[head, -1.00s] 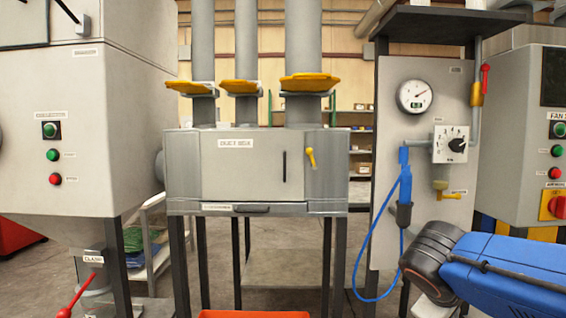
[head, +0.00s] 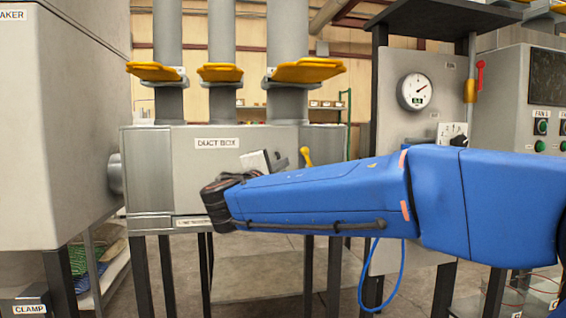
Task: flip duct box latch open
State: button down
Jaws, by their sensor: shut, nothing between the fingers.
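The duct box (head: 172,172) is a grey metal cabinet with a "DUCT BOX" label, left of centre in the head view. Its small yellow latch (head: 307,156) is on the right part of the front, slightly tilted, with its lower end close to my arm's upper edge. My gripper (head: 275,161) shows only in part above my blue arm, in front of the box and just left of the latch. It is shut and appears empty, with a visible gap to the latch in the picture. My arm hides the lower right of the box front.
Three grey ducts with yellow gate plates (head: 307,71) rise from the box. A large grey cabinet (head: 62,130) stands close on the left.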

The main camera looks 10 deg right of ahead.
aim_at(304, 148)
jog(key=x, duration=0.9)
jog(key=shift+d, duration=0.2)
jog(key=shift+d+r+m+g, duration=0.6)
jog(key=shift+r+m+g, duration=0.15)
jog(key=shift+m, duration=0.45)
jog(key=shift+d+r, duration=0.3)
jog(key=shift+d, duration=0.25)
jog(key=shift+y, duration=0.3)
